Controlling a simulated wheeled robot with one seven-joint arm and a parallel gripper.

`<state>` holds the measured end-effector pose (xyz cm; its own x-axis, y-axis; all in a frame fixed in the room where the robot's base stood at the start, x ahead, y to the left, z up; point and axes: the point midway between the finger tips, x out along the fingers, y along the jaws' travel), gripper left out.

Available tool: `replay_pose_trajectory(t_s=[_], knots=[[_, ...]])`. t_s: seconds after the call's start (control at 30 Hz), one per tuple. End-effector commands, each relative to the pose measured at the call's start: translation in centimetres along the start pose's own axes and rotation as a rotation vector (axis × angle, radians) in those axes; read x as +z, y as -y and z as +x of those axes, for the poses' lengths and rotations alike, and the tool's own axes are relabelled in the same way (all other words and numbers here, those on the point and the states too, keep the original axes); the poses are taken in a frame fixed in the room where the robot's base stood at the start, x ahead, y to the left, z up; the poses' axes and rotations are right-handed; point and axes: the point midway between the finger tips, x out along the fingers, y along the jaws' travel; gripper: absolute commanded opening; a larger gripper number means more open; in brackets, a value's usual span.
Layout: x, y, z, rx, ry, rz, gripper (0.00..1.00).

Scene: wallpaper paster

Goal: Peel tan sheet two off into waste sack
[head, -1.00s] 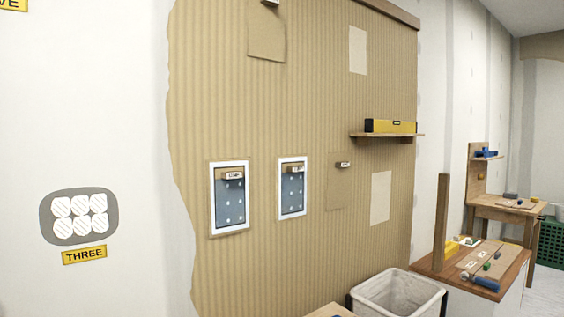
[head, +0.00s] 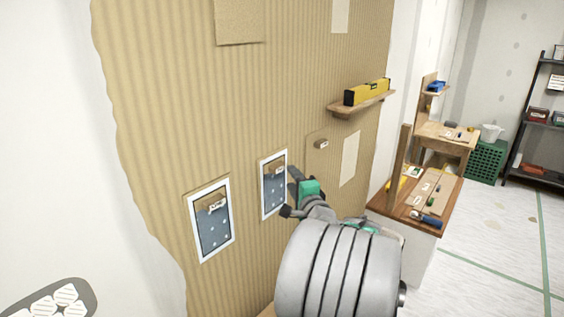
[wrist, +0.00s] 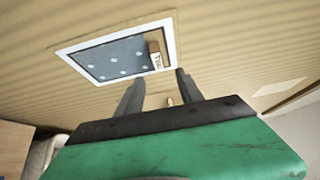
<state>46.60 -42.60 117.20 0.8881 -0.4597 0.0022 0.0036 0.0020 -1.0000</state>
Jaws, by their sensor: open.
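A tan sheet (head: 322,165) with a small wooden tab (head: 321,144) is on the ribbed tan wall, right of two white-framed blue dotted panels. Another tan sheet (head: 238,22) is higher up. I cannot read which one is two. My gripper (wrist: 158,82) is open and empty. Its fingertips are just below the tab (wrist: 155,52) of a blue panel (wrist: 108,60) in the wrist view. In the head view my gripper (head: 297,182) is beside the right blue panel (head: 272,185). The waste sack is not clearly visible; my arm covers that area.
The left blue panel (head: 211,222) has its own tab. A shelf (head: 360,103) with a yellow level (head: 367,91) juts out above right. A low workbench (head: 400,200) with an upright post stands to the right. Open floor (head: 490,240) lies further right.

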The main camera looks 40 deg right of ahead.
Motion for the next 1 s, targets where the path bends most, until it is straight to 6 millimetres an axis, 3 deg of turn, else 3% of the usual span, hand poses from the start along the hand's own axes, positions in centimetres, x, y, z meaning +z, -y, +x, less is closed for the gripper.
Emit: replay_pose_trajectory(t_s=[0.43,0.73,1.0], knots=[[0.2,-0.1,7.0,0.001,0.003,-0.003,0.44],[0.1,-0.2,7.5,0.002,0.001,-0.004,0.44],[0.2,-0.2,7.5,0.002,0.002,-0.004,0.22]])
